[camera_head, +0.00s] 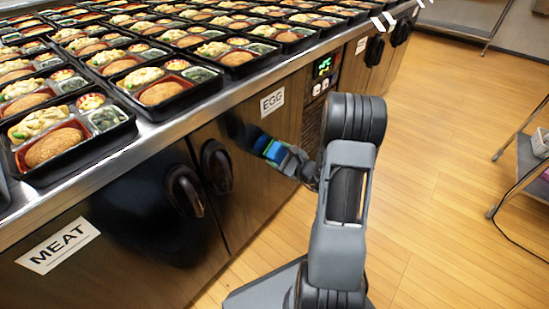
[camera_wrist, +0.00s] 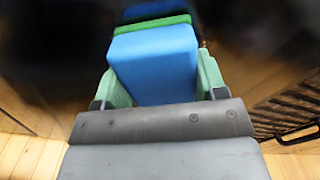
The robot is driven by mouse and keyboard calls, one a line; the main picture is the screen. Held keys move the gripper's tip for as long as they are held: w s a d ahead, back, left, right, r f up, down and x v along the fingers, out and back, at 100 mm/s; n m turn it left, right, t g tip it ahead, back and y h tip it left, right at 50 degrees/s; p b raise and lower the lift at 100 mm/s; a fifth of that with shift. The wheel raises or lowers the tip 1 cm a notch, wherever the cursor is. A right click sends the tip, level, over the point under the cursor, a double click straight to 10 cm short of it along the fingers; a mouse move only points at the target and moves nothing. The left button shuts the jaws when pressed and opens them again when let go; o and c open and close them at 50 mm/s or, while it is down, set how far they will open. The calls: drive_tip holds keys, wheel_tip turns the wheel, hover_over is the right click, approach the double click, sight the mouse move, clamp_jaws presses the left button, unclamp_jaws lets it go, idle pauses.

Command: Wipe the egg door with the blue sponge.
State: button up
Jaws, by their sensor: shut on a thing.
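The egg door (camera_head: 245,190) is a dark, glossy cabinet door with a white EGG label (camera_head: 272,101) at its top and a black handle (camera_head: 216,166) at its left side. My gripper (camera_head: 287,163) is shut on the blue sponge (camera_head: 272,151), which has a green layer at its far face. In the wrist view the sponge (camera_wrist: 155,60) sits between the two green fingers of my gripper (camera_wrist: 155,85). The sponge is at the upper part of the egg door, green side toward it. I cannot tell whether it touches the door.
The meat door (camera_head: 120,250) with its own handle (camera_head: 184,190) is to the left. A control panel (camera_head: 320,85) is right of the egg door. Several bento trays (camera_head: 100,148) fill the counter above. A shelf cart (camera_head: 525,165) stands at the right; the wooden floor between is clear.

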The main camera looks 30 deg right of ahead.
sight(283, 140)
drive_tip(key=shift+w+d+b, duration=0.2)
drive_tip(key=shift+w+d, duration=0.3)
drive_tip(key=shift+d, duration=0.5)
drive_tip(key=shift+w+d+b, duration=0.15)
drive_tip(key=shift+w+d, duration=0.35)
drive_tip(key=shift+d, duration=0.55)
drive_tip(key=shift+w+d+b, duration=0.2)
drive_tip(key=shift+w+d, duration=0.3)
drive_tip(key=shift+d, duration=0.5)
drive_tip(key=v, duration=0.6)
drive_tip(key=shift+s, duration=0.1)
drive_tip(key=shift+v, duration=1.4)
